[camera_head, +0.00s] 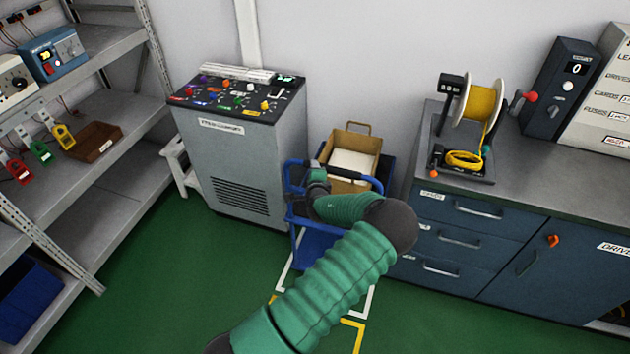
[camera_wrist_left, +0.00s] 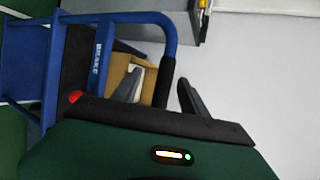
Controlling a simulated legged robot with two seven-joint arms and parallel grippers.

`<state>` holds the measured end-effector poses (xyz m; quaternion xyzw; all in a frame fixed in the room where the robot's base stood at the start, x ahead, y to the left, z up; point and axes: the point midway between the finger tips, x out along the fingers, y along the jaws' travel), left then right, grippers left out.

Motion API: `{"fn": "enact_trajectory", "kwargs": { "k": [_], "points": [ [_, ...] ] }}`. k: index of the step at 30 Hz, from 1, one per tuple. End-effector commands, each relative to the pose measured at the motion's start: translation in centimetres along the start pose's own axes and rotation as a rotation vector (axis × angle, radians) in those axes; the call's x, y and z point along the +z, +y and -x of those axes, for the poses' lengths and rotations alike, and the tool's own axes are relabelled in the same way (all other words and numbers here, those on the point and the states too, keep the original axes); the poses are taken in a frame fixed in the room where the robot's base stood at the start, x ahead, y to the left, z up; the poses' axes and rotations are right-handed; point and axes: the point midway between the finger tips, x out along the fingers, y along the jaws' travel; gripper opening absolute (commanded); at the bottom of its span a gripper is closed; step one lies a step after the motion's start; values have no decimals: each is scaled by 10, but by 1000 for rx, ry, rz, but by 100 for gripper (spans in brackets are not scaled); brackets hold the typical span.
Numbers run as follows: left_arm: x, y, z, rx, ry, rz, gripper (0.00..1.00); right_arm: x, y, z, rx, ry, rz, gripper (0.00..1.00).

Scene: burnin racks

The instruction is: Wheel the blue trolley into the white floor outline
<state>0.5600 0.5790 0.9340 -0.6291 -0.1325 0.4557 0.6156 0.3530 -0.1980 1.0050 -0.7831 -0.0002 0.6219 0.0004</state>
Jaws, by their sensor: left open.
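The blue trolley (camera_head: 318,248) stands between the grey console and the blue drawer bench, with a brown box (camera_head: 352,140) on it. White floor lines (camera_head: 371,300) run beside and in front of it; my arm hides part of them, and I cannot tell whether all the wheels are inside. My left gripper (camera_head: 314,176) is at the trolley's handle. In the left wrist view, the blue handle (camera_wrist_left: 172,35) has a black grip (camera_wrist_left: 165,82) that appears between the open fingers of my left gripper (camera_wrist_left: 160,95). A red knob (camera_wrist_left: 75,97) shows near a label. My right gripper is out of view.
The grey console (camera_head: 235,165) stands close on the trolley's left, the drawer bench (camera_head: 465,225) on its right, and the wall behind. A metal shelf rack (camera_head: 120,200) is at the left. Yellow floor marking (camera_head: 355,335) lies in front. Green floor is clear between rack and trolley.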

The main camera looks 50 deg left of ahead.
Motion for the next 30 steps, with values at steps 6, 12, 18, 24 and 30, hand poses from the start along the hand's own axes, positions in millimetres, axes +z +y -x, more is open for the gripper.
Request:
{"fn": "enact_trajectory", "kwargs": {
  "k": [6, 12, 18, 24, 30],
  "points": [
    [1, -8, 63, 2, 2, -4, 51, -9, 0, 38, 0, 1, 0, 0],
    [0, -7, 120, 1, 4, -4, 51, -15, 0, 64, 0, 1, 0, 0],
    [0, -2, 152, 1, 4, -2, 51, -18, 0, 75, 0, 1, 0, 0],
    [0, 0, 157, 1, 2, 2, 51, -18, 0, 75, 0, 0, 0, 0],
    [-14, 49, 182, 242, -15, 261, 51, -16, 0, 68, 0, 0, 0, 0]
  ]
}}
